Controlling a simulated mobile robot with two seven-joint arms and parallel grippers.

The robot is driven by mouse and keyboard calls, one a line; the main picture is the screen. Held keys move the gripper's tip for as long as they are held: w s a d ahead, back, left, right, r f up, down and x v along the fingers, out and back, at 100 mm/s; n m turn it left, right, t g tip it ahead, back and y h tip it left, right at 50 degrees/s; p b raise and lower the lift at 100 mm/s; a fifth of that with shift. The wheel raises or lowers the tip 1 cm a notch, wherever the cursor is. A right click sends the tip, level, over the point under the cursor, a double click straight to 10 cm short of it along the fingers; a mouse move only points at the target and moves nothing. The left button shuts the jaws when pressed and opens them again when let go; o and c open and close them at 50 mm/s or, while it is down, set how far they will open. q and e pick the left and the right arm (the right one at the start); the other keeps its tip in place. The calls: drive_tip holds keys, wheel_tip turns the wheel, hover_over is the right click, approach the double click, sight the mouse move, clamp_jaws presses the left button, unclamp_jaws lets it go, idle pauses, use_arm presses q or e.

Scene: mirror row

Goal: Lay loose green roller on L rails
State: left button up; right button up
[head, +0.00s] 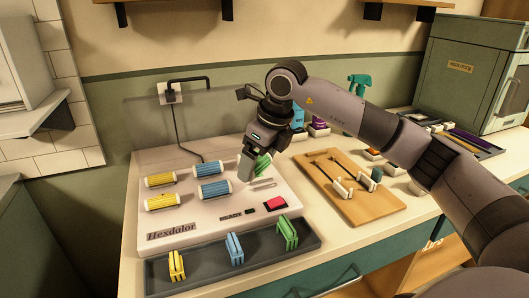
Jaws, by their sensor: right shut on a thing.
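The white Hexdalor panel (190,232) carries two yellow rollers, at the back (160,180) and front (162,202), and two blue rollers, at the back (210,169) and front (214,189). A green roller (264,160) shows at the panel's back right, partly hidden by my right gripper (246,171). The gripper is pointed down and shut on this roller; their contact is mostly hidden. I cannot tell whether the roller touches the panel. Bare metal rails (263,184) lie empty in front of it. I cannot make out an L mark. My left gripper is out of view.
A dark tray (205,272) in front holds yellow, blue and green pieces. A wooden board (390,209) with dark rods and white holders lies right. A corded wall plug (170,95) is behind. A grey cabinet (470,75) stands back right.

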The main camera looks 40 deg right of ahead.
sight(264, 187)
drive_tip(key=shift+w+d+f+m+t+h+b, duration=0.15)
drive_tip(key=shift+w+d+f+m+h+b, duration=0.3)
drive_tip(key=shift+m, duration=0.8)
drive_tip(key=shift+w+d+f+m+t+h+b, duration=0.2)
drive_tip(key=shift+w+d+m+h+b, duration=0.4)
drive_tip(key=shift+m, duration=0.6)
drive_tip(key=shift+w+d+f+m+t+h+b, duration=0.15)
drive_tip(key=shift+w+d+f+m+h+b, duration=0.2)
drive_tip(key=shift+d+m, duration=0.65)
drive_tip(key=f, duration=0.1)
drive_tip(key=f+b, duration=0.2)
drive_tip(key=shift+s+a+f+m, duration=0.1)
drive_tip(key=shift+a+m, duration=0.15)
drive_tip(key=shift+a, duration=0.05)
drive_tip(key=shift+f+b, duration=0.2)
drive_tip(key=shift+b, duration=0.15)
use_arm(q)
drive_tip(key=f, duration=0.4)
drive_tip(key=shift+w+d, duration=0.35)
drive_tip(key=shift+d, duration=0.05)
use_arm(e)
drive_tip(key=shift+f, duration=0.15)
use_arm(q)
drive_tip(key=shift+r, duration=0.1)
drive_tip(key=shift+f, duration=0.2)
use_arm(e)
drive_tip(key=shift+f, duration=0.15)
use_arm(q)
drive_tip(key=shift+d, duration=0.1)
